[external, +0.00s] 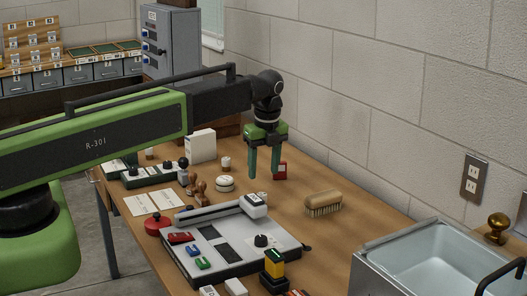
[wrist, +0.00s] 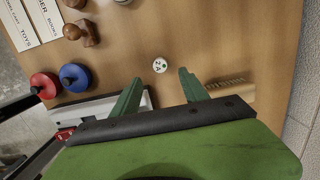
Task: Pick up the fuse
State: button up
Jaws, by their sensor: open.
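A small round white piece with dark lettering, which looks like the fuse (wrist: 160,65), sits on the wooden table in the wrist view. My gripper (wrist: 158,80) is open and empty, with green fingers apart. In the external view my gripper (external: 263,178) points down above the table, left of the brush and behind the grey-white device.
The grey-white device (external: 285,262) stands in front, a brush (external: 322,204) to the right. A metal basin (external: 385,262) is at right, the wall behind.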

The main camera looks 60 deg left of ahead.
aim_at(262, 194)
jog(key=f+b, duration=0.2)
jog(key=f, duration=0.1)
jog(key=f+b, duration=0.3)
jog(key=a+f+b, duration=0.1)
jog(key=f+b, duration=0.2)
jog(key=shift+f, duration=0.35)
jog(key=shift+r, duration=0.15)
grip_shut()
